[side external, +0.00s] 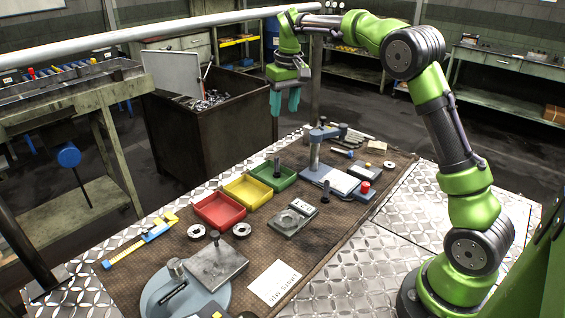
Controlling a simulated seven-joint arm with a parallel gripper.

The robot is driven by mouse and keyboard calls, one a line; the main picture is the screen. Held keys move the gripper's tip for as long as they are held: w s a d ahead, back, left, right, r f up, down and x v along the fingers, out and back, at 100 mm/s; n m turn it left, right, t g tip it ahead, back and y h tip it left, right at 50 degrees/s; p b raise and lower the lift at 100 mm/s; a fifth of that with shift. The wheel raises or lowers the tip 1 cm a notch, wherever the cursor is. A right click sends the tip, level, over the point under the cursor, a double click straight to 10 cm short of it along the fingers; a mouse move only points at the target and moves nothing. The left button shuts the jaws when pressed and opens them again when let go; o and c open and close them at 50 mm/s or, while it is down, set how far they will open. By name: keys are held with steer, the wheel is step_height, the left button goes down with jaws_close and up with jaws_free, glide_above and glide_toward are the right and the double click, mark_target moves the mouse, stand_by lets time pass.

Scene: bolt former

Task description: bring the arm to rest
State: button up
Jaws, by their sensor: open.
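My gripper (285,101) has teal fingers that point down. It hangs in the air above the far end of the work mat, well clear of the things on it. It is open, and nothing shows between its fingers. My green and black arm rises at the right and reaches over to the left.
Below are the brown mat (330,240), red tray (219,211), yellow tray (248,191), green tray (273,175) and a blue-grey stand (315,150) with a post. A dark scrap bin (210,135) stands behind. A grey rail (150,32) crosses near my wrist.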

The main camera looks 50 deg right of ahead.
steer(key=s+a+t, duration=0.2)
steer(key=s+a, duration=0.3)
steer(key=s, duration=0.4)
steer(key=s+a+t+y, duration=0.1)
steer(key=s+a+t, duration=0.1)
steer(key=s+a, duration=0.3)
steer(key=s+a+r+t+y, duration=0.1)
steer(key=s+a, duration=0.4)
steer(key=s, duration=0.8)
steer(key=shift+m+t, duration=0.4)
steer(key=shift+t, duration=0.1)
